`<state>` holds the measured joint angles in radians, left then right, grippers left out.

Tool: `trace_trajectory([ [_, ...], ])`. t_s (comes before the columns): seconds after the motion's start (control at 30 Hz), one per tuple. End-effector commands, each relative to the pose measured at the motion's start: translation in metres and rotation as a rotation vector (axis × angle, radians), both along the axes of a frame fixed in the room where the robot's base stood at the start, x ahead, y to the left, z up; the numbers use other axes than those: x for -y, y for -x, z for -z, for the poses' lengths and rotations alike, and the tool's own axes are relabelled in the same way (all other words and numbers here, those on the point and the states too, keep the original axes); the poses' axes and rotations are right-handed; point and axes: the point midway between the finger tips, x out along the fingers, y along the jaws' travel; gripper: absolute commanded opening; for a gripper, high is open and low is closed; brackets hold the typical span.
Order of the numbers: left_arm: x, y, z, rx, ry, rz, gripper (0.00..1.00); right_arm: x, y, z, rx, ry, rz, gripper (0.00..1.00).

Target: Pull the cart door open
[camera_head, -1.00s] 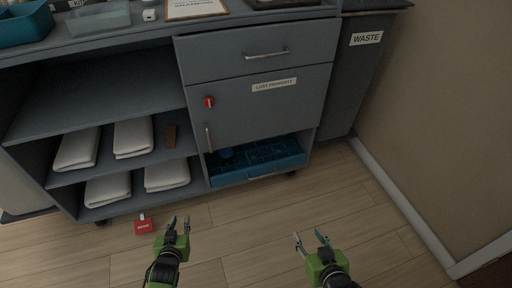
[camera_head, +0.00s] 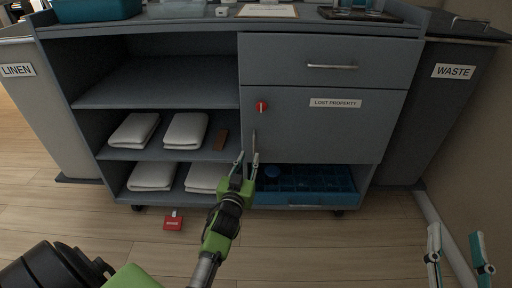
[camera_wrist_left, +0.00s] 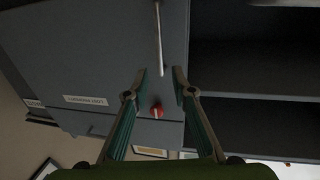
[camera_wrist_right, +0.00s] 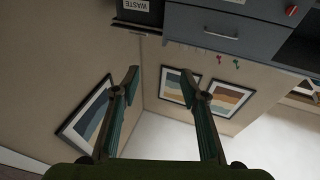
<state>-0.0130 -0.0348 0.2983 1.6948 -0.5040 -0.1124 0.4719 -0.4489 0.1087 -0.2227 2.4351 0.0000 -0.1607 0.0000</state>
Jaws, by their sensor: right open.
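The cart door (camera_head: 310,130) is grey, carries a "LOST PROPERTY" label and looks closed. A red knob (camera_head: 262,106) sits at its upper left, with a vertical bar handle (camera_head: 254,143) below it. My left gripper (camera_head: 247,158) is at the lower end of the handle, jaws apart. In the left wrist view the handle (camera_wrist_left: 158,38) lies ahead of the open fingers (camera_wrist_left: 160,78), and the red knob (camera_wrist_left: 157,111) shows between them. I cannot tell whether they touch the handle. My right gripper (camera_head: 456,250) is open and empty at the lower right, away from the cart.
A drawer (camera_head: 325,65) is above the door and a blue tray (camera_head: 310,185) below it. Open shelves (camera_head: 155,85) with folded white towels are on the left. A red tag (camera_head: 173,223) lies on the floor. The waste bin (camera_head: 440,110) stands at right.

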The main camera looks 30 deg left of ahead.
Motion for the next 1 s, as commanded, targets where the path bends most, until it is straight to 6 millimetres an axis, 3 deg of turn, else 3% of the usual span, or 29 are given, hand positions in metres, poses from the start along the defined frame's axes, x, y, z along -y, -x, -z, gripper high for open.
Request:
trace_trajectory([
  [0.5,-0.025,-0.067,0.002,-0.002,-0.002,0.0,0.24,0.001,0.048,-0.088,0.473,-0.134,-0.027,0.4],
  [0.7,-0.029,-0.079,0.001,-0.001,0.0,0.0,0.24,0.004,0.065,-0.104,0.576,-0.165,-0.032,0.4],
  [1.0,-0.031,-0.082,0.001,-0.002,0.001,0.0,0.24,0.005,0.07,-0.109,0.606,-0.173,-0.033,0.4],
])
